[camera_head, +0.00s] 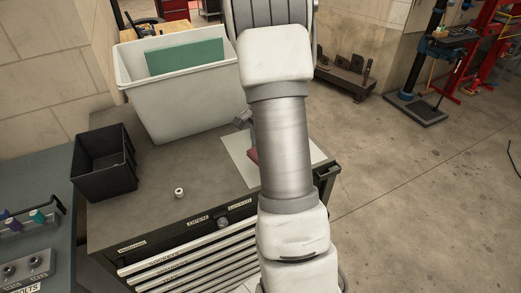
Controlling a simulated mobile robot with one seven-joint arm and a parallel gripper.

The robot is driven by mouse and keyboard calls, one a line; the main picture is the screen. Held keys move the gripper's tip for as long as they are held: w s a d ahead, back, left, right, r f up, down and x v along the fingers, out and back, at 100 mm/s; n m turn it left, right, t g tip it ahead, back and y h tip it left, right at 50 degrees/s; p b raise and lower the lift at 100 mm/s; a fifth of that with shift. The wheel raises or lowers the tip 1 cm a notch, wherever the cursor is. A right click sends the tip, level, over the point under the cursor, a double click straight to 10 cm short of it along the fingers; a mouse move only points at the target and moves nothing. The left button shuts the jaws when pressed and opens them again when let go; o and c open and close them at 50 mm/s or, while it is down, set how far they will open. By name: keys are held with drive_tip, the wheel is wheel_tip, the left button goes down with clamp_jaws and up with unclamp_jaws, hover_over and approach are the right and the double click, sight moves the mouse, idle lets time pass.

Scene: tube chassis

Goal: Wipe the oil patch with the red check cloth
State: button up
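A small red piece (253,156), perhaps the red check cloth, shows at the left edge of my arm, over a pale sheet (237,162) on the cabinet top. Most of it is hidden by my arm, and no check pattern can be made out. A small dark grey part (243,119) sticks out left of my arm above the sheet and may belong to my gripper. The fingers are hidden, so I cannot see whether they touch or hold the red piece. I see no oil patch; the arm covers much of the sheet.
The grey cabinet top (205,205) bears a white bin (180,108) with a green board (186,56), a black box (104,168) and a small white ring-like part (179,193). Open concrete floor (420,200) lies right.

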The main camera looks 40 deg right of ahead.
drive_tip(key=shift+r+p, duration=0.9)
drive_tip(key=shift+r, duration=0.75)
